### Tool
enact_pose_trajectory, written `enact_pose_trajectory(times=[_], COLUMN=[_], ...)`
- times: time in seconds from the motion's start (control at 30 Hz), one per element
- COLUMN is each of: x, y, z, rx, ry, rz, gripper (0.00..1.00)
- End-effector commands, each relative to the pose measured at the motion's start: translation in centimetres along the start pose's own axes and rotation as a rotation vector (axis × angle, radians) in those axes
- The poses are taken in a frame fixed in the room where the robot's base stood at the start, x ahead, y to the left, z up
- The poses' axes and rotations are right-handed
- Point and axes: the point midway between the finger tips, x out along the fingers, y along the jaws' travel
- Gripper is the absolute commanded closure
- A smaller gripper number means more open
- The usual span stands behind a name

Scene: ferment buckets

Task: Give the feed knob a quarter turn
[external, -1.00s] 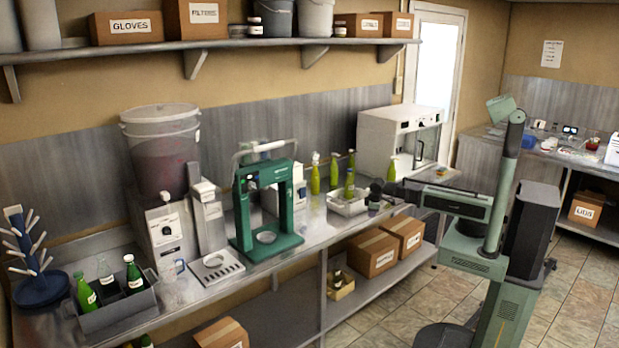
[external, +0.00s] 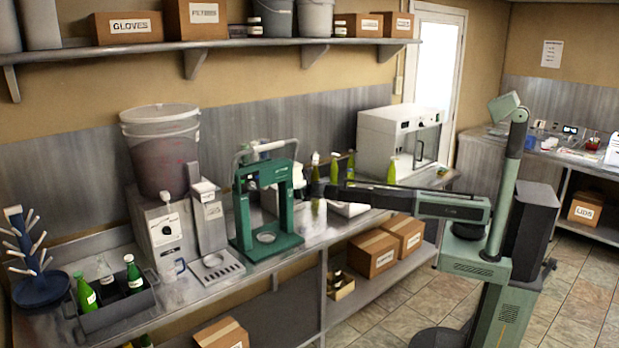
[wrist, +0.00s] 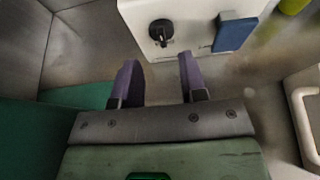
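A black knob (wrist: 160,32) sits on the front of a white box (wrist: 190,12) at the top of the wrist view. I cannot read a label on it, so I cannot tell whether it is the feed knob. My gripper (wrist: 158,60) is open and empty, its two purple fingers apart, with the knob just beyond the gap between them and not visibly touched. In the external view my gripper (external: 318,189) is beside the green press, its fingers hard to make out. Another dial (external: 168,230) is on the grey unit under the large bucket (external: 163,150).
A blue part (wrist: 235,33) juts from the white box right of the knob. The green press (external: 243,218) stands close left of my gripper. Green bottles (external: 391,172) and the white cabinet (external: 385,145) stand to the right along the bench.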

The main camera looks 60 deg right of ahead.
Motion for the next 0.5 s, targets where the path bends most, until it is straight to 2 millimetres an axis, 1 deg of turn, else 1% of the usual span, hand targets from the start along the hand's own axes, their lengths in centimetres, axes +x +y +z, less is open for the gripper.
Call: enact_pose_trajectory(times=[0.03, 0.1, 0.23, 0.33, 0.5], x=[1.7, 3.5, 6.4, 7.6, 7.9], y=[0.1, 0.1, 0.1, 0.0, -0.1], z=[-0.4, -0.4, -0.4, -0.2, -0.1], rx=[0.002, 0.003, 0.003, 0.004, 0.003], ry=[0.0, 0.001, 0.0, 0.001, 0.001], rz=[-0.002, -0.002, -0.002, -0.002, -0.001], gripper=[0.61, 0.61, 0.61, 0.61, 0.61])
